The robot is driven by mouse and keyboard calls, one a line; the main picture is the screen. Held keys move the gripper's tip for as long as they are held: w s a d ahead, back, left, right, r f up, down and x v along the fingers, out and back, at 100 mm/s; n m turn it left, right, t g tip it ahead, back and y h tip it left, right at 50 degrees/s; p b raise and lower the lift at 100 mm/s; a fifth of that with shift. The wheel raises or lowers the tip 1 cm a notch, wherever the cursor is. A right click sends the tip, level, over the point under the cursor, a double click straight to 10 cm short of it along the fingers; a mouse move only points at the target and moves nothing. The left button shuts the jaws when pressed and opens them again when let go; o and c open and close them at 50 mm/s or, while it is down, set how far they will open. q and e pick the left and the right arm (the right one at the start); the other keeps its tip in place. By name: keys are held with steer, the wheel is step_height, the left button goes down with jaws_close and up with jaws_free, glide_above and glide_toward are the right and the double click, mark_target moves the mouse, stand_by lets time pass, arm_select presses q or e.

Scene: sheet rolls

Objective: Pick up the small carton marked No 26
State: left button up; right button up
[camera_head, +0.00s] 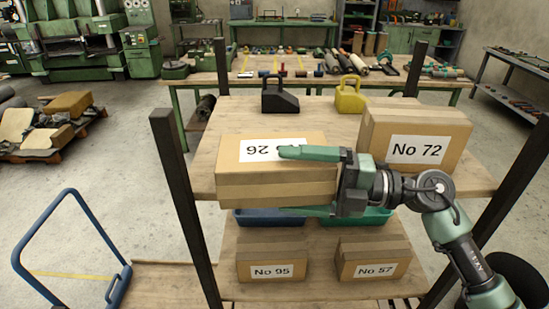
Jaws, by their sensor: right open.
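The small carton marked No 26 (240,172) sits on the upper shelf of the rack, at the left front, with its white label upside down and partly covered. My right gripper (289,181) reaches in from the right and is open. One finger lies across the label and the other shows along the carton's lower front edge. I cannot tell whether the fingers touch it. My left gripper is not in view.
A carton marked No 72 (415,150) stands close on the right. A black object (279,101) and a yellow one (349,101) stand behind. Cartons No 95 (271,266) and No 57 (372,263) sit on the lower shelf. Dark rack posts (182,190) flank the shelves.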

steer(key=shift+s+a, duration=0.1)
steer(key=c, duration=1.8)
steer(key=shift+r, duration=0.15)
steer(key=c, duration=0.3)
steer(key=shift+r, duration=0.15)
